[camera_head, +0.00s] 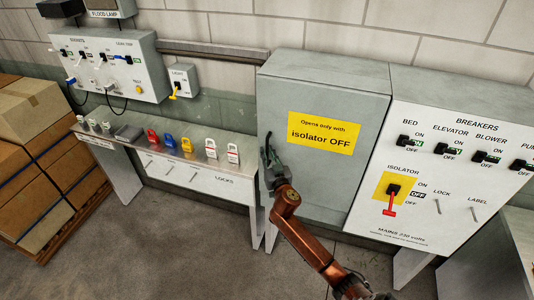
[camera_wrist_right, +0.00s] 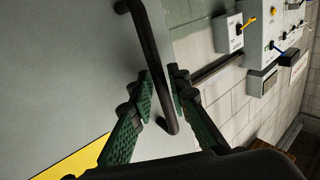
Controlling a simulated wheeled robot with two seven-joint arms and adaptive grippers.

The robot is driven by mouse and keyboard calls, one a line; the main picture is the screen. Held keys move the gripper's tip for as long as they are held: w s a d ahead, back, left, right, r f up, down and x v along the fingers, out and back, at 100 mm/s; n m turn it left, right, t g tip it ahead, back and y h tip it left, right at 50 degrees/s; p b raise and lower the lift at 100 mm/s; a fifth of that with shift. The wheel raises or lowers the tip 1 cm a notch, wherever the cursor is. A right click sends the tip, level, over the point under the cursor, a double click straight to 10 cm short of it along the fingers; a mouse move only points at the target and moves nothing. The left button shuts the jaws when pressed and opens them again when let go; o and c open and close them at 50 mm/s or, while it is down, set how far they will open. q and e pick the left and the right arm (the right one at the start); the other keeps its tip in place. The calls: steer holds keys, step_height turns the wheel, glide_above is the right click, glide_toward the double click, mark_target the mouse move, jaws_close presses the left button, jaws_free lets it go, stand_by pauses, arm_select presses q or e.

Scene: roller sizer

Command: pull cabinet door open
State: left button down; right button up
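The grey cabinet door (camera_head: 315,175) with a yellow sign (camera_head: 325,132) stands flush in its cabinet and looks closed. The black bar handle (camera_wrist_right: 150,40) runs down the door near its edge in the wrist view. In the head view my right gripper (camera_head: 270,160) is at the door's left edge and mostly hides the handle. In the wrist view the green fingers of my right gripper (camera_wrist_right: 163,85) lie on either side of the bar, close against it near its lower end. My left gripper is not in view.
Right of the door, a breaker panel (camera_head: 455,150) carries a red isolator lever (camera_head: 390,203) pointing down toward OFF. Left stands a bench (camera_head: 190,178) with several coloured locks. Boxes (camera_head: 40,150) are stacked at far left. The floor (camera_head: 170,250) before the bench is clear.

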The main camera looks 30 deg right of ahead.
steer(key=shift+c, duration=0.7)
jaws_close()
